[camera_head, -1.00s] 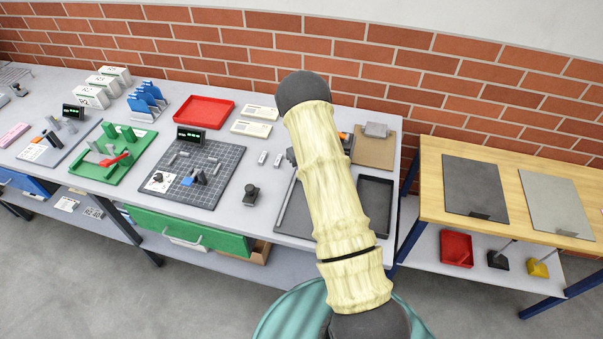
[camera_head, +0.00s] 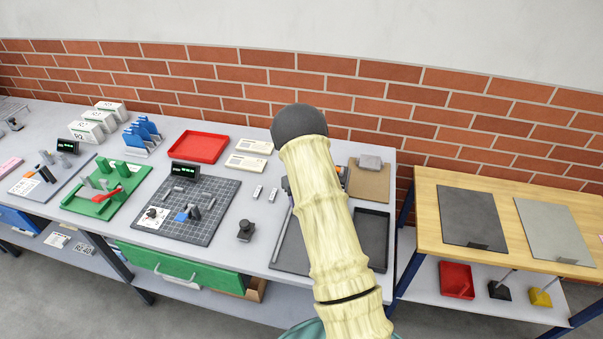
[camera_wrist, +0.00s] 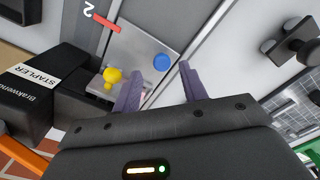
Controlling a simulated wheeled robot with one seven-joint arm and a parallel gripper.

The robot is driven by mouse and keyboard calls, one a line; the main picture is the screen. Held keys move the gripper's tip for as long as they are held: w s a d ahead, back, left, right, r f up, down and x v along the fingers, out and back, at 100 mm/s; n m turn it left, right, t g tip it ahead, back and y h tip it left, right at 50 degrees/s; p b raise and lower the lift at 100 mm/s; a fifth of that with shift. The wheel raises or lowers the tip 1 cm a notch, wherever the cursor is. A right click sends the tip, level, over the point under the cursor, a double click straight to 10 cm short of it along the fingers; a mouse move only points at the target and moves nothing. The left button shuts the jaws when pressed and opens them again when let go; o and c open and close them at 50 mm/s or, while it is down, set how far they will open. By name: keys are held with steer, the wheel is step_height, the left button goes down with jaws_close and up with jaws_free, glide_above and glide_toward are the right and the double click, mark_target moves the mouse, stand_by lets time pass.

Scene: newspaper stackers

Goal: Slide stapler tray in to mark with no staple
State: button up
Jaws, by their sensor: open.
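A black stapler (camera_wrist: 45,90), labelled "STAPLER", shows at the left of the wrist view. Beside it lies a light grey plate (camera_wrist: 140,50) carrying a yellow knob (camera_wrist: 112,76) and a round blue piece (camera_wrist: 162,62). A red line mark (camera_wrist: 106,22) is on the surface beyond, near a "2". My gripper (camera_wrist: 160,82) is open, its two purple fingers spread over the plate's near side. The knob is just left of the left finger; I cannot tell whether they touch. I see no staple. In the head view my arm hides the gripper and most of the stapler.
A dark tray (camera_head: 371,240) and a brown clipboard (camera_head: 369,183) lie right of my arm. A small black knobbed object (camera_head: 245,231) stands left of it, beside the gridded mat (camera_head: 222,215). A wooden bench (camera_head: 495,255) adjoins the table at right.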

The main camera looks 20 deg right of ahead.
step_height(320, 180, up, 15)
steer(key=b, duration=0.3)
steer(key=shift+d+r, duration=0.15)
steer(key=shift+s, duration=0.1)
steer(key=s+a+t, duration=0.1)
steer(key=s+a, duration=0.3)
steer(key=s, duration=0.5)
steer(key=s+a+r+m, duration=0.1)
steer(key=s+a, duration=0.3)
steer(key=s, duration=0.4)
steer(key=s+a+t, duration=0.1)
steer(key=s+a, duration=0.3)
steer(key=s, duration=0.5)
steer(key=shift+s+a+r+m+t, duration=0.3)
steer(key=shift+s+m, duration=0.05)
steer(key=shift+m, duration=0.05)
